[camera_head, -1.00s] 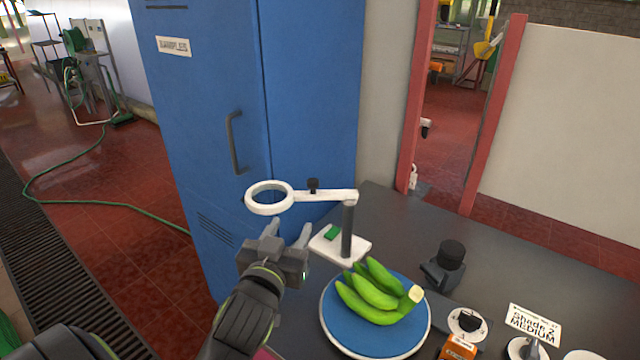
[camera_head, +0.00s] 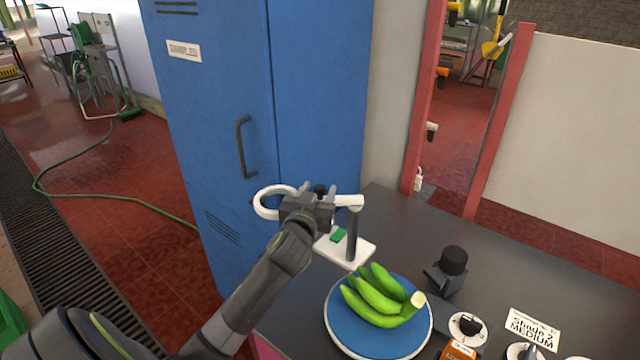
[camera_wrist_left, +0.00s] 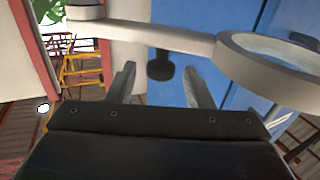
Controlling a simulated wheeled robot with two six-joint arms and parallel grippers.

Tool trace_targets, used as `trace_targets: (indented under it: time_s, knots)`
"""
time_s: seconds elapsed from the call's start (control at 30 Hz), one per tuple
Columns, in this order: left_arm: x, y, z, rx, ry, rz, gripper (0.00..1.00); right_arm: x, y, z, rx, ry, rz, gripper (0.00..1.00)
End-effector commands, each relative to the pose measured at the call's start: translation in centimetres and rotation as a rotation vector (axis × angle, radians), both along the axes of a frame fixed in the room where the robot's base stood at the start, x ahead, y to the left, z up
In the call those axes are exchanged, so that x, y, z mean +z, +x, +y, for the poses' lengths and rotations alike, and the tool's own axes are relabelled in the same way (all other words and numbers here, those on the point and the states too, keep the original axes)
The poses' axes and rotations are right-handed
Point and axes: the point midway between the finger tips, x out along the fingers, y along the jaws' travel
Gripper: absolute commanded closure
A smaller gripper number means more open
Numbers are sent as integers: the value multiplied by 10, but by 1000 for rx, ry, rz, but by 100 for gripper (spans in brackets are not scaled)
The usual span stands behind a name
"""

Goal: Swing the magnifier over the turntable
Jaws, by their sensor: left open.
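The white magnifier (camera_head: 262,204) stands on a white base with a dark post. Its arm points left, with the ring off to the left of the turntable (camera_head: 352,329). The turntable is a blue disc with a pale rim and bears a bunch of green bananas (camera_head: 375,298). My left gripper (camera_head: 317,190) is open at the magnifier's arm and hides part of it in the head view. In the left wrist view the magnifier's arm (camera_wrist_left: 165,38) crosses above the open fingers (camera_wrist_left: 162,82), and its dark knob (camera_wrist_left: 160,64) shows between them. My right gripper is not in view.
A blue cabinet (camera_head: 318,90) stands close behind the magnifier. Right of the turntable are a black-capped device (camera_head: 450,270), a white dial (camera_head: 468,327), an orange box (camera_head: 457,350) and a "Shade 2 MEDIUM" sign (camera_head: 534,328). The grey tabletop's back right is clear.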

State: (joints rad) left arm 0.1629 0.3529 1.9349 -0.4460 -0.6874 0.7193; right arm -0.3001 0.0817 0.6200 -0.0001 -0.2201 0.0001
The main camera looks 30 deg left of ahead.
Motion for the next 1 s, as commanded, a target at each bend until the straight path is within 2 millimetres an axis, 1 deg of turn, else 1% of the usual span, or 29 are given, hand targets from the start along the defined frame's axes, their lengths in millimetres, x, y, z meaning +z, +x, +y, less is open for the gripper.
trace_targets:
  time_s: [0.03, 0.2, 0.57, 0.67, 0.9, 0.93, 1.0]
  knots:
    - [1, 6, 2, 0, 0, 0, 53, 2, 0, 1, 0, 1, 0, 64]
    - [1, 17, 5, 0, -1, 0, 53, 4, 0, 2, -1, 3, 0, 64]
    - [0, 20, 6, -1, 0, 0, 53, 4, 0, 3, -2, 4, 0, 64]
    - [0, 20, 6, 0, 0, 0, 65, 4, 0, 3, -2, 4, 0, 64]
    - [0, 20, 6, 0, -1, 0, 96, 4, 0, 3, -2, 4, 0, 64]
    - [0, 20, 6, -1, -1, 0, 100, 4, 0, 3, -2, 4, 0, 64]
    - [0, 20, 6, -1, -1, 0, 100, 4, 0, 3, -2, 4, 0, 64]
